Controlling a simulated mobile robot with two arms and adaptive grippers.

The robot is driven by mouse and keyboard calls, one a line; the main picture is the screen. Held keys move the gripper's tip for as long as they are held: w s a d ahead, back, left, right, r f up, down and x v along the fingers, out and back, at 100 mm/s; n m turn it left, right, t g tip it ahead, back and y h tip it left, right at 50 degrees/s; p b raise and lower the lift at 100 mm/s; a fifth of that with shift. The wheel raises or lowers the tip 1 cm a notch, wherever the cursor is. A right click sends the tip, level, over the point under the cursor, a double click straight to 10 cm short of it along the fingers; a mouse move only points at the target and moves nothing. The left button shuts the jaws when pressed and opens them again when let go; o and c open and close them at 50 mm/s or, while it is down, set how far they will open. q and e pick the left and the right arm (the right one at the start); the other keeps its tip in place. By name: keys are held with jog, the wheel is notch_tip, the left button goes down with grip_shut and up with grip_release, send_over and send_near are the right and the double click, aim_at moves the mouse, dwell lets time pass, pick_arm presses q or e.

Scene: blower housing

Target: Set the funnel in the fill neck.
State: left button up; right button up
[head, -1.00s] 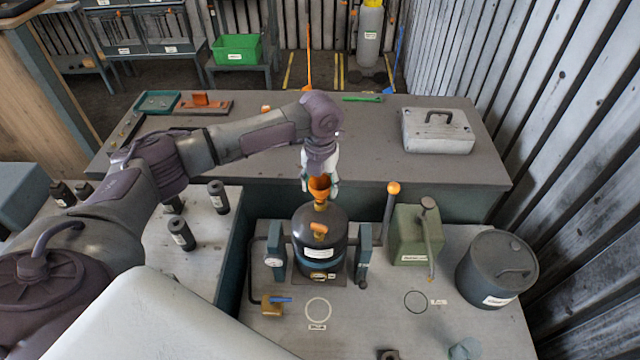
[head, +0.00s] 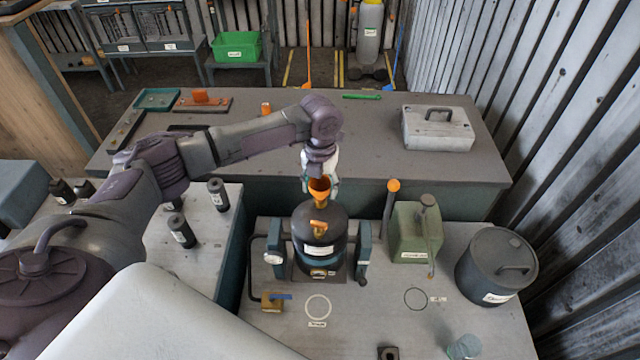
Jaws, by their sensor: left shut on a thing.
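An orange funnel (head: 319,187) is upright above the top of the dark blower housing (head: 320,222) in the head view. My left gripper (head: 320,184) comes down from above and is shut on the funnel. The funnel's lower end is at the back of the housing's top, where the fill neck would be. I cannot tell whether its stem is inside the neck or just over it. An orange part (head: 318,228) shows on the front of the housing's top. My right gripper is not in view.
A green can (head: 408,235) and a grey lidded drum (head: 496,266) stand right of the housing. An orange-knobbed lever (head: 393,187) rises beside it. A grey case (head: 438,130) is on the back bench.

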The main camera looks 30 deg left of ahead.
aim_at(319, 185)
pick_arm(q)
jog(key=shift+f, duration=0.35)
dwell(0.5)
dwell(0.3)
jog(key=o, duration=1.2)
jog(key=shift+r, duration=0.1)
jog(key=shift+r, duration=3.4)
jog(key=shift+f, duration=0.1)
